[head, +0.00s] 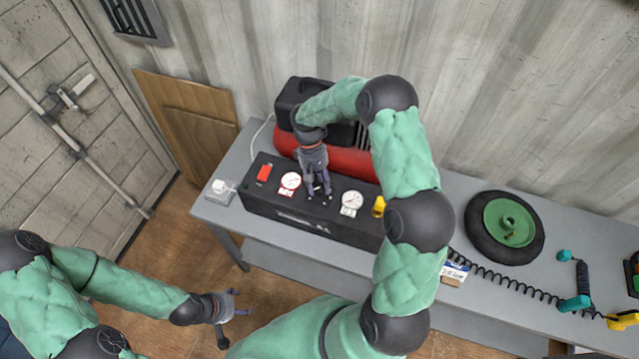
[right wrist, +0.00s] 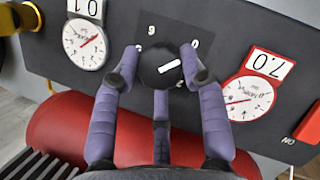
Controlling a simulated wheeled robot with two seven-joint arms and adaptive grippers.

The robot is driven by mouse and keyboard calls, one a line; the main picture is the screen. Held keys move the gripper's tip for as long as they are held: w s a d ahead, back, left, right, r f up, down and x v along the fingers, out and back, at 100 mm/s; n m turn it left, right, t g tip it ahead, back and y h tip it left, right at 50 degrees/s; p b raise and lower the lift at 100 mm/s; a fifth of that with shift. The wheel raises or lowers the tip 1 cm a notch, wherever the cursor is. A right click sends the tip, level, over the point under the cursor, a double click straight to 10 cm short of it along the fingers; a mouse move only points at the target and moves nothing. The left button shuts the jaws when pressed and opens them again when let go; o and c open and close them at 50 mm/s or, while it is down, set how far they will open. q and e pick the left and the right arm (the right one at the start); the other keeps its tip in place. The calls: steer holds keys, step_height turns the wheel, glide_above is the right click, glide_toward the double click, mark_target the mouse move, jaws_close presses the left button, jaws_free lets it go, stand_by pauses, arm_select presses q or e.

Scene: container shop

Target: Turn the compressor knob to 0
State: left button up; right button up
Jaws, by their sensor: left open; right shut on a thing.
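The compressor's black control panel (head: 265,205) sits on the grey bench in front of its red tank (head: 350,160). My right gripper (head: 319,192) reaches down to the panel between two round gauges. In the right wrist view its purple fingers are closed around the black compressor knob (right wrist: 155,58). The knob's white mark (right wrist: 169,67) lies slightly tilted, its right end higher. My left gripper (head: 240,303) is open and empty, low in front of the bench.
A red-rimmed gauge (right wrist: 250,98) shows 7.0 on its display; a white gauge (right wrist: 85,43) is on the knob's other side. A red switch (head: 264,173) and yellow fitting (head: 379,207) flank them. A green wheel (head: 510,223) and coiled hose (head: 505,283) lie right.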

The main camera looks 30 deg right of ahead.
steer(key=shift+s+a, duration=0.1)
steer(key=o, duration=1.1)
steer(key=shift+c, duration=0.2)
steer(key=shift+s+a+r, duration=0.1)
steer(key=shift+w+r, duration=0.1)
steer(key=shift+w, duration=0.1)
steer(key=v, duration=1.1)
steer(key=shift+w+r, duration=0.1)
steer(key=shift+r, duration=0.2)
